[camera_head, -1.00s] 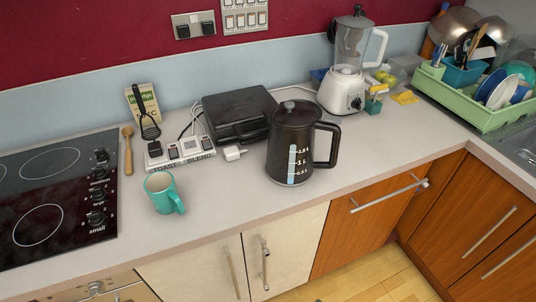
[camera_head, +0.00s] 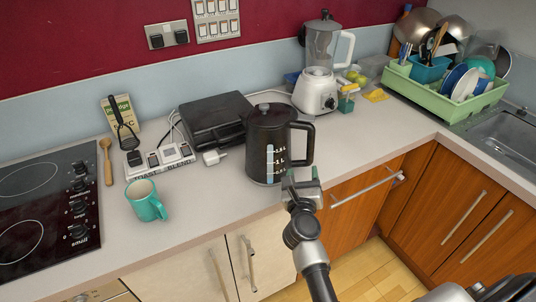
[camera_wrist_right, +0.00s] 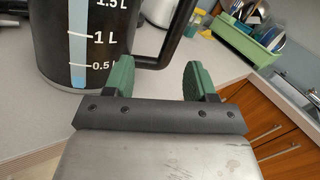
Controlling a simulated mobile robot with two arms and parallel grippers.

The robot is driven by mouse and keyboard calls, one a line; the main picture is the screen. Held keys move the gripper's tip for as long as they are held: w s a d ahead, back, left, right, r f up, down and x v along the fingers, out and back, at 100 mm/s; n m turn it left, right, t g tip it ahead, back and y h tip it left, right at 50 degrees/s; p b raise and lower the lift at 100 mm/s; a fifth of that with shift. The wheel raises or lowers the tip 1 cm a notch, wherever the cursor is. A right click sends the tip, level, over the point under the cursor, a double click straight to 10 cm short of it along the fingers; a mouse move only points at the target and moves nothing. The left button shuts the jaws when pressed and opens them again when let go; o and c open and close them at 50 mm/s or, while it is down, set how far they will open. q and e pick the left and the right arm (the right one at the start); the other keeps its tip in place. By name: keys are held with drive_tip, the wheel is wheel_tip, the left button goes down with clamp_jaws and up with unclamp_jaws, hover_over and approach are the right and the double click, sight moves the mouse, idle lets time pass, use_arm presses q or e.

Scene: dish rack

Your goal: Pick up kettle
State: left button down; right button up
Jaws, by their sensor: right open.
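The black kettle (camera_head: 268,150) stands upright on the counter, with its handle (camera_head: 303,142) to the right and a pale level scale on its front. My right gripper (camera_head: 301,176) is in front of the kettle's lower right side, below the handle. In the right wrist view the gripper (camera_wrist_right: 158,82) has its two green fingers apart with nothing between them. There the kettle body (camera_wrist_right: 85,35) fills the upper left, and the lower handle (camera_wrist_right: 158,52) passes just beyond the left finger. I cannot tell whether that finger touches it. My left gripper is not in view.
A teal mug (camera_head: 146,203) stands left of the kettle. A black grill (camera_head: 205,120) and a white power strip (camera_head: 160,160) are behind it. A white blender (camera_head: 315,90) and a green dish rack (camera_head: 440,98) are further right.

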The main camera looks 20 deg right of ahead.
sight(310, 151)
drive_tip(key=w+d+m, duration=0.1)
drive_tip(key=w+d+m+g, duration=0.1)
drive_tip(key=w+d+m, duration=0.1)
drive_tip(key=w+d+m+h, duration=0.1)
drive_tip(key=shift+w+d+r+m+g+p, duration=0.2)
drive_tip(key=shift+w+r+m+g+p, duration=0.1)
drive_tip(key=shift+w+r, duration=0.1)
drive_tip(key=x, duration=0.4)
drive_tip(key=shift+w+d+r+p, duration=0.2)
drive_tip(key=shift+w+d+p, duration=0.05)
drive_tip(key=shift+p, duration=0.15)
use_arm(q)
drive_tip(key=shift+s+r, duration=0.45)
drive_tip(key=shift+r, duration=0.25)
use_arm(e)
drive_tip(key=shift+w+d, duration=0.15)
drive_tip(key=shift+w, duration=0.1)
drive_tip(key=shift+c, duration=0.3)
